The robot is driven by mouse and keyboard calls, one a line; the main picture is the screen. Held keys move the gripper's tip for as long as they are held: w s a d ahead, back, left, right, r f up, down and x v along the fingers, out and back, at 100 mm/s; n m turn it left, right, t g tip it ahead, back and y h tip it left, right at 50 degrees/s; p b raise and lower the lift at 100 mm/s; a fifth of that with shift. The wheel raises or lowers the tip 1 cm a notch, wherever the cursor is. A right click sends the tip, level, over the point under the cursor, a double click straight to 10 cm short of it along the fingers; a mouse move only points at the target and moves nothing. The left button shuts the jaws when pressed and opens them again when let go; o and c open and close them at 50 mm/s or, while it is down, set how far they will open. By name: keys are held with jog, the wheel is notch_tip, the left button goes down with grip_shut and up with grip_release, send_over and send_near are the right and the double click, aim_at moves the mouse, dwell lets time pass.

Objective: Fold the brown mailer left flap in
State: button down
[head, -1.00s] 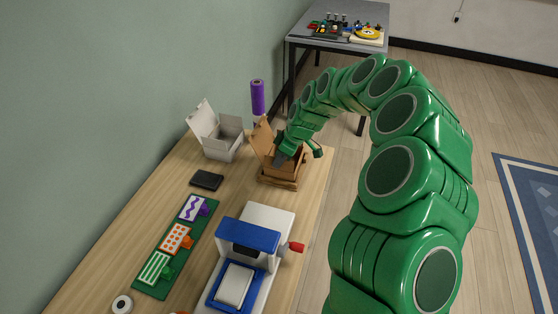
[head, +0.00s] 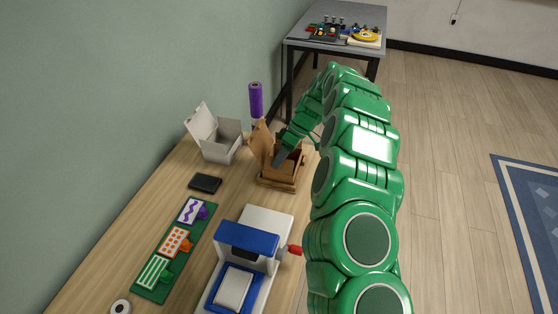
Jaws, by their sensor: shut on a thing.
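The brown mailer (head: 279,183) is an open cardboard box near the far end of the wooden workbench. A tall brown flap (head: 260,142) stands up on its left side. My gripper (head: 281,158) reaches in from above and behind, at the mailer's open top just right of that flap. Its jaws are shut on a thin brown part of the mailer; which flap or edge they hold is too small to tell. My green arm hides the mailer's far right side.
A white open box (head: 220,139) stands left of the mailer. A purple roll (head: 256,100) stands behind. A dark block (head: 205,183), a green board (head: 176,245) with patterned cards and a blue-white press (head: 248,247) sit nearer. A grey table (head: 330,45) stands beyond.

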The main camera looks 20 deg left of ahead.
jog(key=shift+w+f+m+g, duration=0.15)
jog(key=shift+w+f+g, duration=0.05)
jog(key=shift+g, duration=0.35)
jog(key=shift+w+f+m+g, duration=0.15)
jog(key=shift+w+g, duration=0.05)
jog(key=shift+g, duration=0.65)
jog(key=c, duration=1.4)
grip_release()
jog(key=shift+o, duration=0.2)
